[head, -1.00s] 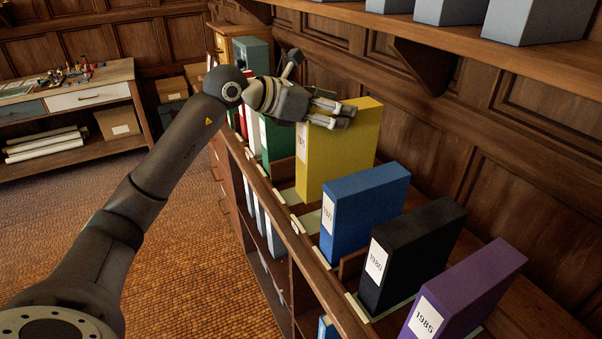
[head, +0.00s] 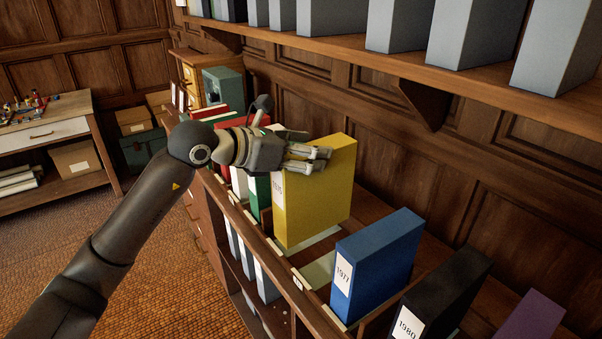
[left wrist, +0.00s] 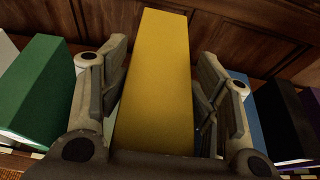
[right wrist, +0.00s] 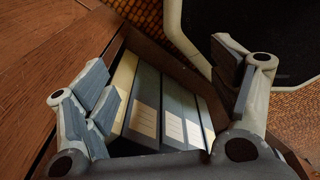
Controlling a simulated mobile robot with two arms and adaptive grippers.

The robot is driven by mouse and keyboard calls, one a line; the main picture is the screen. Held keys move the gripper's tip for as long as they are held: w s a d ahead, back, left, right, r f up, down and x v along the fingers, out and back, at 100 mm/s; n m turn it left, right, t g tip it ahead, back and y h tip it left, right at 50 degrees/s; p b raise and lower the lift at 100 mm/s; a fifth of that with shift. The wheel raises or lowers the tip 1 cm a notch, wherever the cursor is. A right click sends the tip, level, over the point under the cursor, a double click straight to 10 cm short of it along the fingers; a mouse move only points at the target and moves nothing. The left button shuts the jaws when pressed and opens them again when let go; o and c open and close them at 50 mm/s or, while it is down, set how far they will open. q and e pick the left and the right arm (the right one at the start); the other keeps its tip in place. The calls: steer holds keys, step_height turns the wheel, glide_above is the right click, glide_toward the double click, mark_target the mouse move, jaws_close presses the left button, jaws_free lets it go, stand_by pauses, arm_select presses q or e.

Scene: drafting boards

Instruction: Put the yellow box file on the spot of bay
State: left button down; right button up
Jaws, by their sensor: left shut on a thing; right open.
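The yellow box file (head: 322,195) stands upright at the shelf top, between the green file (head: 257,190) and the blue file (head: 378,262). My left gripper (head: 308,158) is shut on its upper part. In the left wrist view the yellow box file (left wrist: 155,85) lies between the two fingers. A bare pale spot (head: 318,271) shows between the yellow and blue files, and another pale strip shows beside the yellow file's base. I cannot tell whether the file's bottom touches the shelf. My right gripper (right wrist: 165,95) is open and empty, outside the head view.
A black file (head: 440,295) and a purple file (head: 532,318) stand beyond the blue one. Grey files (head: 400,25) line an upper shelf above. Red and white files stand past the green one. Lower-shelf files (right wrist: 175,105) show in the right wrist view.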

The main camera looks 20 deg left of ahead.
arm_select(q)
steer(key=w+a+f+p, duration=0.3)
steer(key=w+f+p, duration=0.1)
steer(key=w+f, duration=0.3)
step_height(320, 180, down, 3)
steer(key=shift+a+r, duration=0.1)
steer(key=shift+a, duration=0.05)
arm_select(e)
steer(key=r, duration=0.3)
steer(key=w+a+r, duration=0.1)
steer(key=shift+w+r, duration=0.1)
steer(key=shift+r, duration=0.2)
arm_select(q)
steer(key=shift+w, duration=0.1)
arm_select(e)
steer(key=shift+f, duration=0.1)
arm_select(q)
steer(key=c, duration=0.9)
jaws_free()
steer(key=shift+f, duration=0.4)
steer(key=o, duration=0.5)
steer(key=shift+r, duration=0.1)
steer(key=shift+c, duration=0.2)
steer(key=shift+o, duration=0.2)
arm_select(e)
steer(key=shift+a, duration=0.15)
steer(key=shift+a, duration=0.15)
